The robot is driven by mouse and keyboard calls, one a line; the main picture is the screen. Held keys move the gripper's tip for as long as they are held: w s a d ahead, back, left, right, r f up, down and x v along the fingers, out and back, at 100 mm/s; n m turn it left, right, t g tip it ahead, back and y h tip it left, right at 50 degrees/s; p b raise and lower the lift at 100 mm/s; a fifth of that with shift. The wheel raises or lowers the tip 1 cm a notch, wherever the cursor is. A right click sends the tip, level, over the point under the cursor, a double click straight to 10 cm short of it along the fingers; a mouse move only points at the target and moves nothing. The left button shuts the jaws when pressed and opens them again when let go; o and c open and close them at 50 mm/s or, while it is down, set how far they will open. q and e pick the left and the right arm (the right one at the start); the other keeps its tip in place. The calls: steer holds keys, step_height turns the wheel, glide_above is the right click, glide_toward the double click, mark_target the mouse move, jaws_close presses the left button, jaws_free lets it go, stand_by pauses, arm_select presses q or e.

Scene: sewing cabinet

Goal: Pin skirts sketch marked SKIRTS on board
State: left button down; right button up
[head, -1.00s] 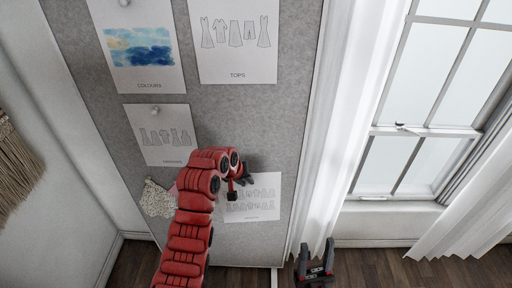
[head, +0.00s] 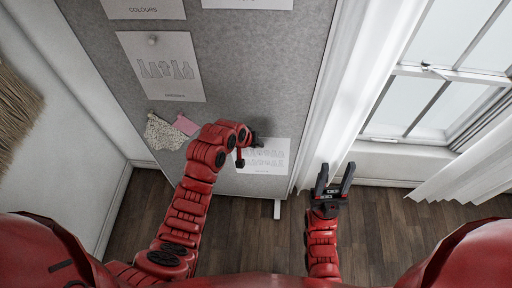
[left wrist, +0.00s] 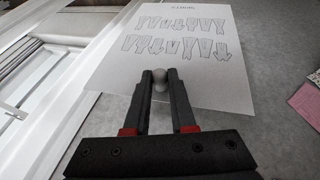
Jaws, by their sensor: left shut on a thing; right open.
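The white skirts sketch (head: 265,156), with rows of drawn garments, is at the lower right of the grey board (head: 245,60) in the head view. My left gripper (head: 248,143) is at its upper left area. There my left gripper (left wrist: 160,82) is shut on a round grey pin head (left wrist: 160,76) at the sketch's edge. Whether the sheet touches the board is unclear. My right gripper (head: 333,180) is open and empty, right of the board.
A dresses sketch (head: 162,68) and a colours sheet (head: 143,8) hang on the board's upper left. A speckled swatch (head: 163,133) and a pink swatch (head: 186,124) are below. A white curtain (head: 350,85) and window (head: 430,95) are at the right.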

arm_select(q)
steer(key=shift+w+f, duration=0.2)
steer(key=shift+w, duration=0.25)
steer(key=shift+w+d+r+b, duration=0.15)
steer(key=shift+w+b, duration=0.4)
steer(key=shift+w, duration=0.3)
steer(key=shift+w+d+b, duration=0.15)
steer(key=shift+w+b, duration=1.6)
steer(key=shift+w, duration=0.35)
steer(key=shift+w+d+b, duration=0.1)
steer(key=shift+w+b, duration=1.65)
steer(key=shift+w, duration=0.35)
steer(key=shift+w+b, duration=0.3)
steer(key=shift+b, duration=0.05)
steer(key=c, duration=0.7)
jaws_free()
steer(key=shift+r, duration=0.1)
